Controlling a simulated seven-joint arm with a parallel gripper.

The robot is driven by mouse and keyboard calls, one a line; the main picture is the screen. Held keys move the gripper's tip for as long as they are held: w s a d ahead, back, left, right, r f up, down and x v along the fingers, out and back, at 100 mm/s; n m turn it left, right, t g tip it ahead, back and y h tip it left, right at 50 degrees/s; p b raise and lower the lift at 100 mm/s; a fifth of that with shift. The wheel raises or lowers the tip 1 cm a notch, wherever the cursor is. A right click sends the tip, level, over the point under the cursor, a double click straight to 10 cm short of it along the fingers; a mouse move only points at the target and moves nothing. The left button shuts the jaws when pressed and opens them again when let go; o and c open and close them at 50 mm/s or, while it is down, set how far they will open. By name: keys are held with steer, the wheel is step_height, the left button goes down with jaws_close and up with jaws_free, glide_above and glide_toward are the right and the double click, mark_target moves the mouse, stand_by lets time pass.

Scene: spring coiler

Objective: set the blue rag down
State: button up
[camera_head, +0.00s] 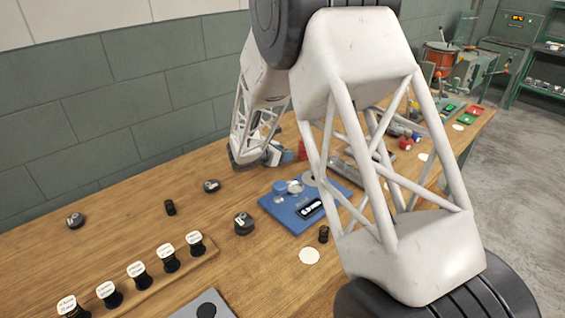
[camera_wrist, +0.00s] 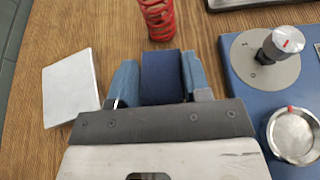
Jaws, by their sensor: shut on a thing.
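The blue rag (camera_wrist: 162,76) is a dark blue piece between the fingers of my gripper (camera_wrist: 158,82) in the wrist view. My gripper is shut on it, with a blue-grey finger on either side. The rag is over the wooden bench (camera_wrist: 112,25), and I cannot tell whether it touches the wood. In the head view my gripper (camera_head: 275,155) is at the far side of the bench near the wall, with a small patch of blue (camera_head: 287,156) at its end. My arm hides part of the bench there.
A red spring (camera_wrist: 158,18) stands just beyond the rag. A white square (camera_wrist: 70,86) lies to the left. A blue plate (camera_wrist: 236,88) with a knob (camera_wrist: 284,44) and a round metal cup (camera_wrist: 294,136) is close on the right. Labelled black spools (camera_head: 138,272) stand at the front left.

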steer(key=shift+f, duration=0.1)
steer(key=shift+f, duration=1.85)
steer(key=o, duration=0.9)
steer(key=shift+f, duration=0.1)
steer(key=shift+s+a+r, duration=0.25)
steer(key=shift+r, duration=0.05)
steer(key=v, duration=1.1)
steer(key=shift+r, duration=0.1)
